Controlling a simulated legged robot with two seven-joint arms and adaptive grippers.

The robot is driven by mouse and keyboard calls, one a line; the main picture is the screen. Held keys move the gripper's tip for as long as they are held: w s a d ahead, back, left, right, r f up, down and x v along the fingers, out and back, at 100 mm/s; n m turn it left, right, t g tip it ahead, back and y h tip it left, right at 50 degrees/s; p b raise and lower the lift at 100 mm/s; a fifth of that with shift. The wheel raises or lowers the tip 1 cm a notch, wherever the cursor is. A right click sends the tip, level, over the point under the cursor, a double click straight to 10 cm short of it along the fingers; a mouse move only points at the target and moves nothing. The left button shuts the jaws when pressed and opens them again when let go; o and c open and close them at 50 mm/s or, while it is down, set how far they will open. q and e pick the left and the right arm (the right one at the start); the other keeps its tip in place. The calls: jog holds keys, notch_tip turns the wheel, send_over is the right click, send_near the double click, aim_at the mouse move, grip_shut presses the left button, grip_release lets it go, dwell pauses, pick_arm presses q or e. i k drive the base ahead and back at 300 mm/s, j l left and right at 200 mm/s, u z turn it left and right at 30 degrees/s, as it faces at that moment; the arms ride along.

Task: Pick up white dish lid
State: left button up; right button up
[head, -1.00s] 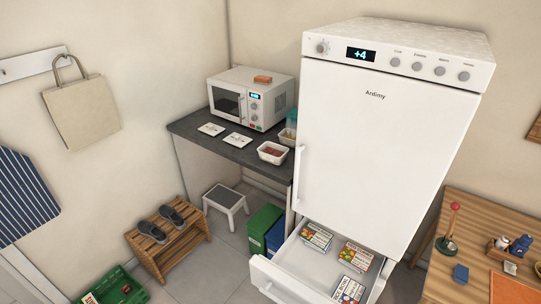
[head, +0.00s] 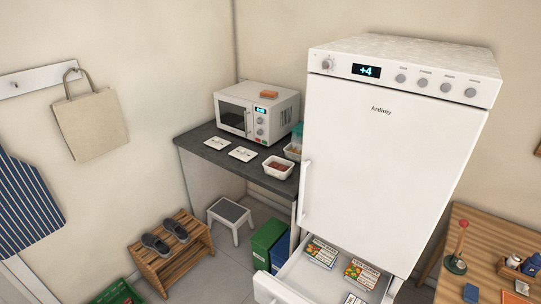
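Two flat white lids lie side by side on the dark counter in front of the microwave: a left lid (head: 217,143) and a right lid (head: 243,154). Both look like dish lids with a small raised part on top. A white dish (head: 278,167) with reddish food stands uncovered to their right, near the counter's front edge. Another white dish (head: 293,150) with yellowish food is behind it, partly hidden by the fridge. Neither of my grippers shows in the head view.
The dark counter (head: 200,155) holds a white microwave (head: 257,112) with an orange item on top. The tall white fridge (head: 390,150) stands right of it, its lower drawer (head: 285,288) pulled out. A step stool (head: 231,215), bins (head: 266,243) and shoe rack (head: 172,255) occupy the floor.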

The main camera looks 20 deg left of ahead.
aim_at(245, 154)
jog(key=i+j+z, duration=0.15)
jog(key=j+z, duration=0.15)
jog(key=i+j+z, duration=0.1)
jog(key=j+z, duration=0.55)
jog(key=j, duration=0.15)
